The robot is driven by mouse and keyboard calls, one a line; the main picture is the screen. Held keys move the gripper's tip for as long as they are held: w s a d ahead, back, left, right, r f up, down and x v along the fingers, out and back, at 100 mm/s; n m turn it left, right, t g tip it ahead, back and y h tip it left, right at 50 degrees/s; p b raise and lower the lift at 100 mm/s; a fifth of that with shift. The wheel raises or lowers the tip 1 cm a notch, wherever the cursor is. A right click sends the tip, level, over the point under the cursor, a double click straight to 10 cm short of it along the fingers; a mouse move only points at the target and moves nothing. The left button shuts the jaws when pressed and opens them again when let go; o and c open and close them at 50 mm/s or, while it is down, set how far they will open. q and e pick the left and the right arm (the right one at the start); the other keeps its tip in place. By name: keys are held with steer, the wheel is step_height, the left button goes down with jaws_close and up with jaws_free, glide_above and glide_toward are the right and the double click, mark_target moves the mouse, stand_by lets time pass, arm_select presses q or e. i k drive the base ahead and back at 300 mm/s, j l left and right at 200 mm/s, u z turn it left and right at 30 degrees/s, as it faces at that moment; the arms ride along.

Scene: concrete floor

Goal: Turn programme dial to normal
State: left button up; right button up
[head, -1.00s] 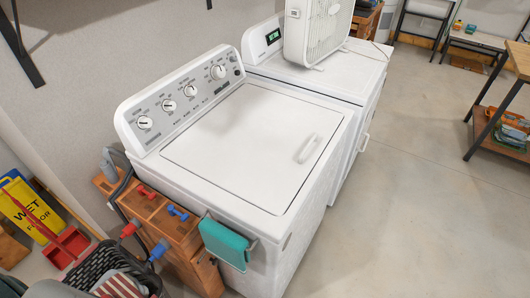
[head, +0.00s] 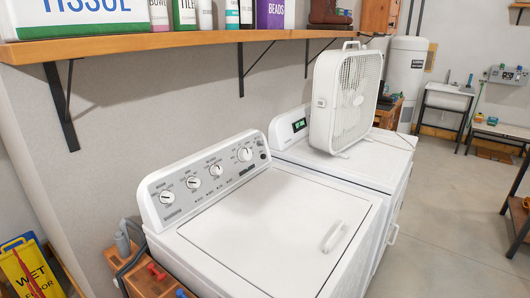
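A white top-loading washer (head: 260,235) stands against the wall with its lid closed. Its slanted grey control panel (head: 210,176) carries several round white dials in a row. The largest dial (head: 245,154) is near the panel's right end. Smaller dials sit to its left, including the leftmost one (head: 167,197). The print beside the dials is too small to read, so I cannot tell which is the programme dial or where it points. Neither of my grippers is in view.
A white box fan (head: 344,98) stands on a second white machine (head: 375,160) to the right. A wooden shelf (head: 200,46) with boxes and bottles runs above the washer. A yellow wet-floor sign (head: 30,270) is at lower left. Open concrete floor (head: 450,200) lies to the right.

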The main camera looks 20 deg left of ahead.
mark_target(243, 154)
steer(key=i+l+u, duration=0.15)
steer(key=u, duration=0.25)
steer(key=i+l+u, duration=0.1)
steer(key=u, duration=0.35)
steer(key=l+u, duration=0.4)
steer(key=i+j, duration=0.05)
steer(key=j, duration=0.05)
